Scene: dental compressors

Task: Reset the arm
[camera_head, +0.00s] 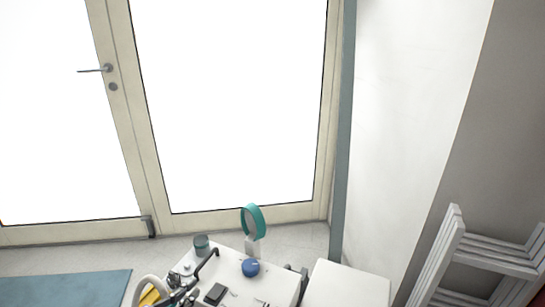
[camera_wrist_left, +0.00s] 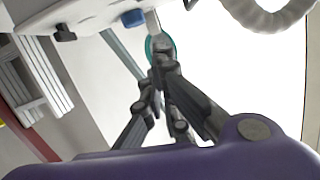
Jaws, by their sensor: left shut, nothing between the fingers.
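My left gripper (camera_wrist_left: 160,62) shows in the left wrist view with its dark fingers closed together and nothing between them. Its tips overlap the teal ring (camera_wrist_left: 152,46) behind them; I cannot tell the distance. In the head view the left gripper (camera_head: 180,288) is a small dark shape at the bottom edge, over the left part of a white dental unit (camera_head: 272,290). Most of the left arm is out of the head view. My right gripper is not in view.
A pale hose (camera_wrist_left: 270,12) curves nearby. A white box (camera_head: 345,285) and white slatted frames (camera_head: 480,258) stand right. Glazed doors (camera_head: 140,110) are behind.

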